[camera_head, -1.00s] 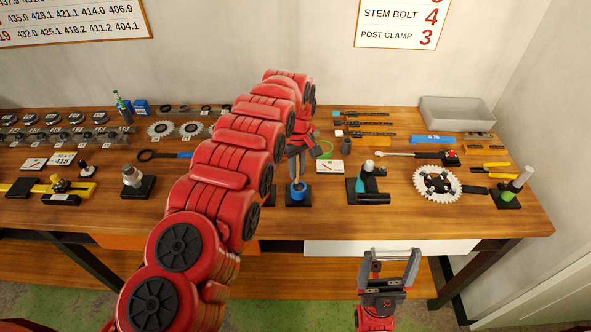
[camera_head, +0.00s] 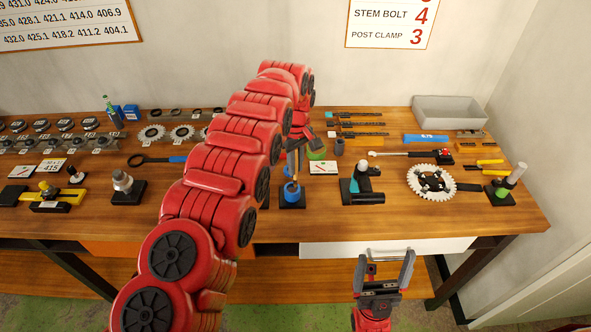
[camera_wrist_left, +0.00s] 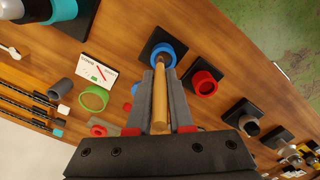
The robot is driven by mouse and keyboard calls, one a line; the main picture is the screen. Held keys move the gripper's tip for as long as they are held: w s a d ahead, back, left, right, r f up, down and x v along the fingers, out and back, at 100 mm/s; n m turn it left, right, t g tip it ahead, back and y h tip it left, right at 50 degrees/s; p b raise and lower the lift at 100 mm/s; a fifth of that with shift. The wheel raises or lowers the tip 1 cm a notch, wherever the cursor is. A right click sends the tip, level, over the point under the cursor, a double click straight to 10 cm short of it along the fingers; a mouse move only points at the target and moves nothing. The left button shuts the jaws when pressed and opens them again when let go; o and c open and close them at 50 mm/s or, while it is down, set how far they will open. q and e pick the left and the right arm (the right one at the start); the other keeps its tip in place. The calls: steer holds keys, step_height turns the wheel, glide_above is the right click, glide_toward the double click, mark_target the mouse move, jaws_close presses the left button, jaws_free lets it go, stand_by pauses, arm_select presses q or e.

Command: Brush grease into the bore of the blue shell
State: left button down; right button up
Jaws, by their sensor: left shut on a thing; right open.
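The blue shell (camera_head: 285,194) stands upright on a small black base near the front middle of the bench. In the left wrist view its blue rim (camera_wrist_left: 170,46) surrounds a dark bore. My left gripper (camera_head: 294,162) is shut on a wooden-handled brush (camera_wrist_left: 159,105), just above the shell. The brush points down at the shell and its dark tip is at the bore; how deep it sits cannot be told. My right gripper (camera_head: 385,260) is open and empty in front of the bench's white drawer.
Right of the blue shell, a black stand (camera_head: 367,197) holds a teal and dark part. In the left wrist view a red ring (camera_wrist_left: 204,83) on a black base is close beside the shell. A green ring (camera_wrist_left: 94,98) and a card (camera_wrist_left: 98,69) are nearby.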

arm_select(q)
step_height(320, 180, up, 5)
steer(key=shift+f, duration=0.2)
stand_by(0.6)
steer(key=shift+w+a+f+b, duration=0.1)
steer(key=shift+w+a+b, duration=0.05)
steer(key=shift+a+b, duration=0.15)
steer(key=a+f+m+b, duration=0.2)
steer(key=a+m, duration=0.2)
steer(key=a, duration=0.4)
steer(key=s+a+f+m+b, duration=0.1)
steer(key=a+f+m+b, duration=0.1)
steer(key=a, duration=0.7)
steer(key=shift+a+m+b, duration=0.15)
steer(key=shift+m+b, duration=0.65)
steer(key=shift+m, duration=0.1)
steer(key=shift+s, duration=0.1)
